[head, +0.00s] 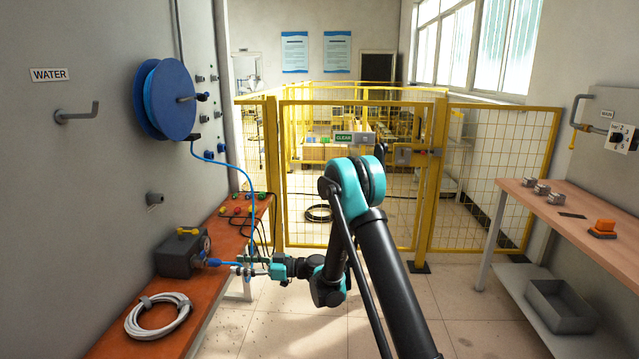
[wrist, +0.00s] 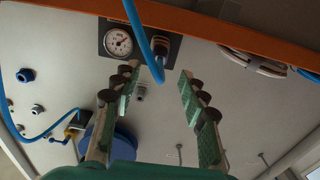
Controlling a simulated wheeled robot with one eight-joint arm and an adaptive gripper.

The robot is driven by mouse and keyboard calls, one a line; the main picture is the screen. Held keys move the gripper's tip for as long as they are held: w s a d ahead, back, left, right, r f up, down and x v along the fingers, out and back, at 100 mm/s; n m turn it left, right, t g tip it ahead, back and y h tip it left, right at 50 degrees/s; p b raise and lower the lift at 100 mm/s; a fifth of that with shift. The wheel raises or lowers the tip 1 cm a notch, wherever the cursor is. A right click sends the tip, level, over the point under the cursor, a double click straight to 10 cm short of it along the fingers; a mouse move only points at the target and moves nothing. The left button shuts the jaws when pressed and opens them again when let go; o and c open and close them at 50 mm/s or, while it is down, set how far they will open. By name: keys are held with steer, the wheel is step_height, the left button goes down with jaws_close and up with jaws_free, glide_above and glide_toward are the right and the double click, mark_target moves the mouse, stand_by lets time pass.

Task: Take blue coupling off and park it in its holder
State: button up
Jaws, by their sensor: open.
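The blue coupling (head: 204,263) is at the front of a grey box (head: 174,262) with a gauge and yellow handle, on the orange bench. In the wrist view the coupling (wrist: 159,46) meets the box beside the gauge, and its blue hose (wrist: 141,28) bends close in front of it. My gripper (head: 243,270) is to the right of the box, near the hose. In the wrist view my gripper (wrist: 160,75) is open, with the hose bend between its fingertips and no visible grip. A grey wall stub (head: 154,199), possibly the holder, is above the box and looks empty.
A blue hose reel (head: 163,98) hangs on the left wall, its hose running down to the bench. A coiled grey hose (head: 158,316) lies at the bench front. Coloured fittings (head: 243,208) and dark cables lie farther back. A wall hook (head: 78,114) sticks out left.

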mark_target(217, 263)
steer(key=shift+a, duration=0.1)
steer(key=shift+w+a, duration=0.2)
steer(key=shift+a, duration=2)
steer(key=shift+w+a, duration=0.15)
steer(key=shift+a, duration=2.05)
jaws_close()
steer(key=shift+d, duration=0.1)
steer(key=shift+s+d, duration=0.15)
steer(key=shift+d, duration=1.3)
steer(key=shift+s+d, duration=0.1)
steer(key=shift+d, duration=1.35)
